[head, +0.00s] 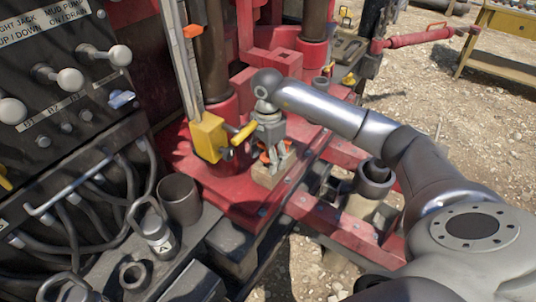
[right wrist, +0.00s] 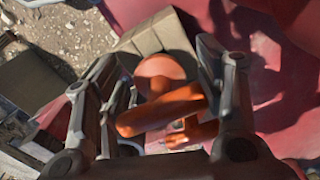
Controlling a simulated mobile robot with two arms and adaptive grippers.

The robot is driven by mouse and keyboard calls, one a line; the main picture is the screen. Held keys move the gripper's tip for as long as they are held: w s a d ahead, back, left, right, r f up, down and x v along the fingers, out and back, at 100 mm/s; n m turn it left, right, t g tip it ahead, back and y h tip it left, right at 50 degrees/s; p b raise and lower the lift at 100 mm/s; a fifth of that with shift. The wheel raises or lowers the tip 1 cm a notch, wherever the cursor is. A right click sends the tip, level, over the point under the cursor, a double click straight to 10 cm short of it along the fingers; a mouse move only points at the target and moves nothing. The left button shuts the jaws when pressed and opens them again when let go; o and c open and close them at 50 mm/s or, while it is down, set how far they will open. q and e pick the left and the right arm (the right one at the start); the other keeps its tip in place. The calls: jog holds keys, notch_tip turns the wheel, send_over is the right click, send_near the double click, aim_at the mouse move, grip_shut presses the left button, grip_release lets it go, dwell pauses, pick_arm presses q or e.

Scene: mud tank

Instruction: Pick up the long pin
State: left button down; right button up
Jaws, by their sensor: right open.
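Several orange pin-like pieces sit in a tan block (head: 274,172) on the red deck. In the right wrist view, one orange piece has a rounded end (right wrist: 160,68), and a thicker orange cylinder (right wrist: 160,110) lies across nearer the camera. I cannot tell which is the long pin. My right gripper (head: 271,148) points down just above the block. In the right wrist view, its open fingers (right wrist: 158,72) stand on either side of the orange pieces. The tan block (right wrist: 158,34) lies beyond them. The lower parts of the pieces are hidden. My left gripper is not in view.
A yellow bracket (head: 207,138) with a yellow handle (head: 244,133) stands close left of my right gripper. A black control panel (head: 60,75) with knobs fills the left. A dark metal cup (head: 180,200) and a shackle (head: 154,230) stand at lower left. Gravel (head: 420,85) lies at right.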

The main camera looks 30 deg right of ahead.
jog(key=shift+r, duration=0.1)
jog(key=c, duration=1)
